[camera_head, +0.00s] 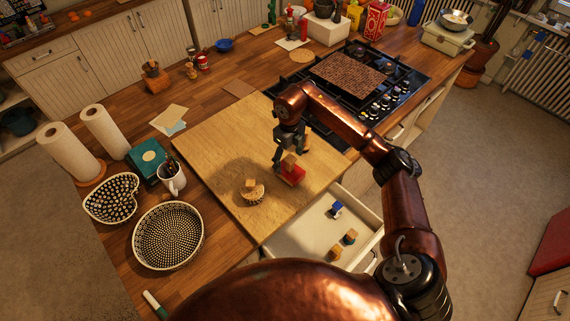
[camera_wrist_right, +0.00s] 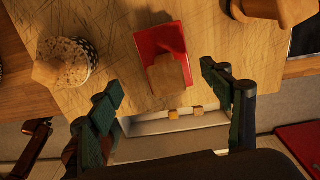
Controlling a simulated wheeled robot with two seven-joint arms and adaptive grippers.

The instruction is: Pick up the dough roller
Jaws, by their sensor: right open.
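I cannot tell for sure which thing is the dough roller. A red piece with a wooden block-like grip (camera_head: 291,174) sits on the wooden board (camera_head: 205,150); it also shows in the right wrist view (camera_wrist_right: 165,42). A pale round piece with a wooden grip (camera_head: 252,193) sits to its left on the board, and it shows at the left of the wrist view (camera_wrist_right: 65,62). My right gripper (camera_head: 290,156) is open above the red piece, its fingers apart on either side of the grip in the wrist view (camera_wrist_right: 163,84). My left gripper is not in view.
An open drawer (camera_head: 290,243) below the board's right side holds several small wooden-topped pieces. The gas hob (camera_head: 410,80) lies behind my right arm. Patterned dishes (camera_head: 168,235), a mug (camera_head: 172,178) and paper rolls (camera_head: 70,152) stand left. The board's left part is clear.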

